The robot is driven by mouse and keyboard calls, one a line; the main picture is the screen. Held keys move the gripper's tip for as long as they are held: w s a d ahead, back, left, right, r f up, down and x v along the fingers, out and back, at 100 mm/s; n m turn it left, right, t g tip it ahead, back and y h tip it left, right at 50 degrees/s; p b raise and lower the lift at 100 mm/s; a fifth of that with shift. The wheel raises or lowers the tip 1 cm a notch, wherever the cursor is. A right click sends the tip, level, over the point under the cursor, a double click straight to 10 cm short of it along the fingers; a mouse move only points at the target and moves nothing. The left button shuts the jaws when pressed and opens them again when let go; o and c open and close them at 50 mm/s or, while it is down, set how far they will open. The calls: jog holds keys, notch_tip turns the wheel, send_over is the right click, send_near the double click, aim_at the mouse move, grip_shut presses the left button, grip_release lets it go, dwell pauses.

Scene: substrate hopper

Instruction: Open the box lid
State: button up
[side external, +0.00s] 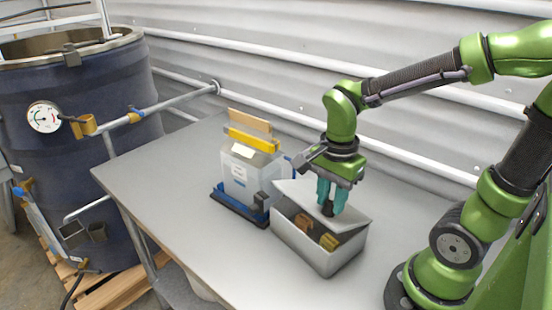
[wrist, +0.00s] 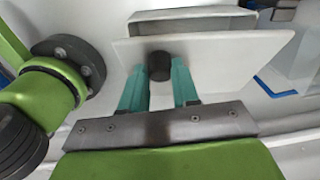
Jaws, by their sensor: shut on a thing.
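The grey box (side external: 310,252) stands on the table near its front right part. Its pale lid (side external: 298,190) sits tilted and shifted over the box, so part of the opening shows. In the wrist view the lid (wrist: 215,45) is a flat pale plate with a dark round knob (wrist: 160,66). My gripper (side external: 328,209) is above the box, its teal fingers pointing down. In the wrist view my gripper (wrist: 160,72) is shut on the knob, one finger on each side. Brown and yellow blocks (side external: 328,241) show inside the box.
A white container (side external: 240,178) in a blue tray (side external: 232,208) stands left of the box, close to the lid. A dark blue drum (side external: 75,150) stands left of the table. The table's left part (side external: 160,175) is clear. A corrugated wall is behind.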

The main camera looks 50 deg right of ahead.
aim_at(329, 216)
notch_tip(329, 216, down, 5)
jog(key=shift+f, duration=0.1)
jog(key=shift+d+r+y, duration=0.2)
jog(key=shift+r, duration=0.3)
jog(key=shift+d+r+y, duration=0.2)
jog(key=shift+r, duration=0.25)
jog(key=shift+d+r+y, duration=0.35)
jog(key=shift+d+r, duration=0.1)
jog(key=shift+r, duration=0.25)
jog(key=shift+d+r+y, duration=0.35)
jog(key=shift+d+r, duration=0.05)
jog(key=shift+r, duration=0.3)
jog(key=shift+y, duration=0.8)
jog(key=shift+s+d+r, duration=0.15)
jog(key=shift+d+r, duration=1.2)
jog(key=shift+d, duration=0.15)
jog(key=s+d+r+y, duration=0.1)
jog(key=d+y, duration=0.3)
jog(key=d, duration=0.7)
jog(key=shift+t+y, duration=0.3)
jog(key=shift+y, duration=0.1)
jog(key=shift+d, duration=0.1)
